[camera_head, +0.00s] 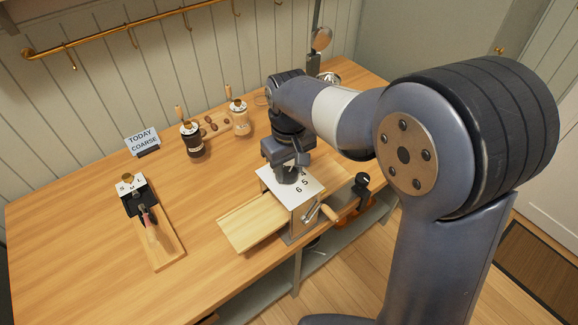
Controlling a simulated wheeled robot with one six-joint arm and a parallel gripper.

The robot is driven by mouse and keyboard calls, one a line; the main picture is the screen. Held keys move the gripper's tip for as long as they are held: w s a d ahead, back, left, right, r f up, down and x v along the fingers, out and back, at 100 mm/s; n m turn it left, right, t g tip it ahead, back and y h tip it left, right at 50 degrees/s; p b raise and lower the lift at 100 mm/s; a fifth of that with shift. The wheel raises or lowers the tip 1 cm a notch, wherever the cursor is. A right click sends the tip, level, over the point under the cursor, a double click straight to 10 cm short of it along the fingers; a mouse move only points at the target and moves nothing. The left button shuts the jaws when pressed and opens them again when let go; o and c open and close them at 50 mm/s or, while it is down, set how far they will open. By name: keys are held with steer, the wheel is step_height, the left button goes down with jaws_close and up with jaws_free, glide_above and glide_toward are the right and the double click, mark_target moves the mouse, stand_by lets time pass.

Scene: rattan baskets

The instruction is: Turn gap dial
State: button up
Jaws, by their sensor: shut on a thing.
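A box-shaped mill (306,215) stands near the table's front edge, with a crank (328,212) on its right side and a wooden drawer or board (252,222) sticking out at its left. Its white top plate (313,187) carries printed numbers; a 5 and a 6 are readable, and a 4 is partly covered. My gripper (288,178) points down onto this top, shut on the gap dial's knob, which it mostly hides. I cannot tell which number the dial points at. A small sign (142,139) at the back left reads "TODAY COARSE".
A small device with a lettered white plate (131,187) stands on a wooden board (166,248) at the left. Two jars, dark (193,142) and pale (240,120), stand behind the mill. A black item (361,188) is at the right edge. The table's middle left is clear.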

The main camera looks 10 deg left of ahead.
mark_target(289, 172)
steer(key=o, duration=1)
step_height(289, 172, up, 11)
steer(key=shift+f, duration=0.1)
stand_by(0.3)
step_height(289, 172, down, 11)
steer(key=shift+r, duration=0.1)
stand_by(0.4)
steer(key=shift+r, duration=0.15)
